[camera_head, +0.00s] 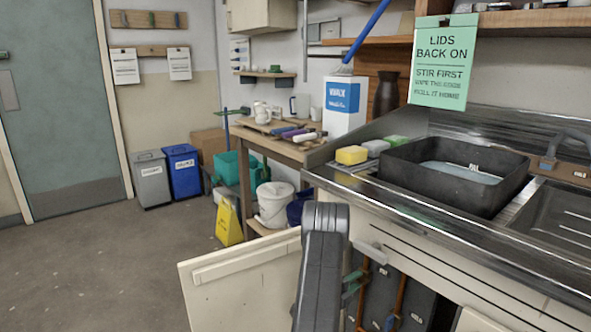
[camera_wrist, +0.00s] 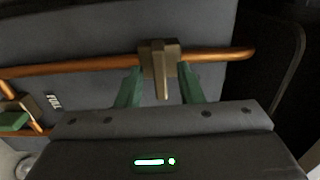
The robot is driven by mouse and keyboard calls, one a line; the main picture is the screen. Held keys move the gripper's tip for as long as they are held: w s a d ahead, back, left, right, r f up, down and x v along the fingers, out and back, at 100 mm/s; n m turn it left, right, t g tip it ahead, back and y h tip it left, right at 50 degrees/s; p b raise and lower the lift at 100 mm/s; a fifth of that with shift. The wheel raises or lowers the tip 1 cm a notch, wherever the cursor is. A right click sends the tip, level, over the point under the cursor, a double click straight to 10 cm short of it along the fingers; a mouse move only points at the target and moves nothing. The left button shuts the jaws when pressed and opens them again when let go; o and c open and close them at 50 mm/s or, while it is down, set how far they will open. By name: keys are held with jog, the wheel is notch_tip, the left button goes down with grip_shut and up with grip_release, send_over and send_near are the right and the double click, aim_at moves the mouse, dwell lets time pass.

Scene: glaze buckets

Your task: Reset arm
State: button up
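My gripper (camera_wrist: 160,78) shows in the wrist view as two green fingers set apart, one on each side of a brass valve fitting (camera_wrist: 158,58). The fitting's short lever (camera_wrist: 162,85) points toward my palm between the fingers. A gap shows between lever and fingers; I cannot tell whether the fingertips touch the fitting's body. The fitting sits on a copper pipe (camera_wrist: 220,54). In the head view my dark arm (camera_head: 320,265) reaches down before the open cupboard under the sink.
The open cupboard door (camera_head: 240,285) stands left of my arm. The sink counter edge (camera_head: 450,255) is close on the right. Another fitting with a green part (camera_wrist: 14,121) is at left in the wrist view. Buckets, including a white one (camera_head: 272,207), stand beyond. Floor at left is clear.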

jog(key=p+v, duration=0.2)
jog(key=v, duration=1.1)
jog(key=b+x, duration=0.2)
jog(key=x, duration=1)
jog(key=shift+w+d+f, duration=0.1)
jog(key=shift+d, duration=0.1)
jog(key=shift+w+d, duration=0.25)
jog(key=shift+d, duration=0.05)
jog(key=s+a+m, duration=0.7)
jog(key=s+a, duration=0.1)
jog(key=a, duration=0.2)
jog(key=shift+a+m, duration=0.4)
jog(key=shift+s, duration=0.15)
